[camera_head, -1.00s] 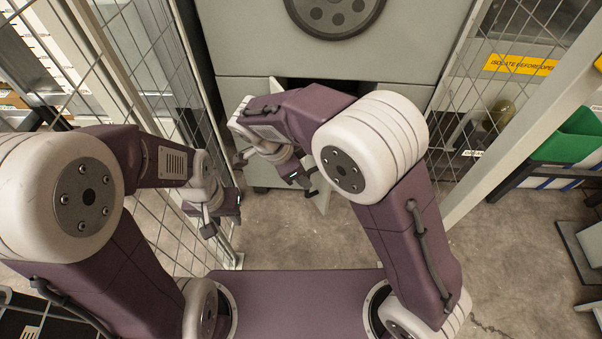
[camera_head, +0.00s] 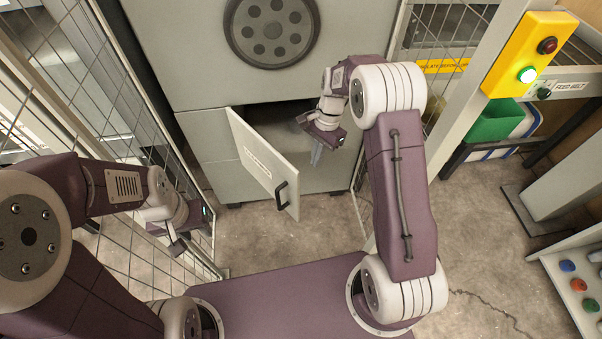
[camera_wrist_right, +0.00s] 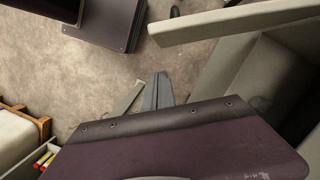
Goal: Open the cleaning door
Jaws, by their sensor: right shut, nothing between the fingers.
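The cleaning door (camera_head: 255,155) is a pale grey panel with a label and a dark handle (camera_head: 282,195). It stands swung open, hinged at its left, and leaves a dark opening (camera_head: 285,115) in the grey cabinet. My right gripper (camera_head: 316,155) is shut and empty, in front of the opening and to the right of the door, apart from the handle. Its closed fingers also show in the right wrist view (camera_wrist_right: 158,92). My left gripper (camera_head: 176,246) hangs by the mesh fence at the left, away from the door; its fingers are too small to tell.
Mesh fences (camera_head: 150,130) stand close on both sides of the cabinet (camera_head: 165,60). A yellow control box (camera_head: 530,55) is on the right post. The floor before the cabinet is clear.

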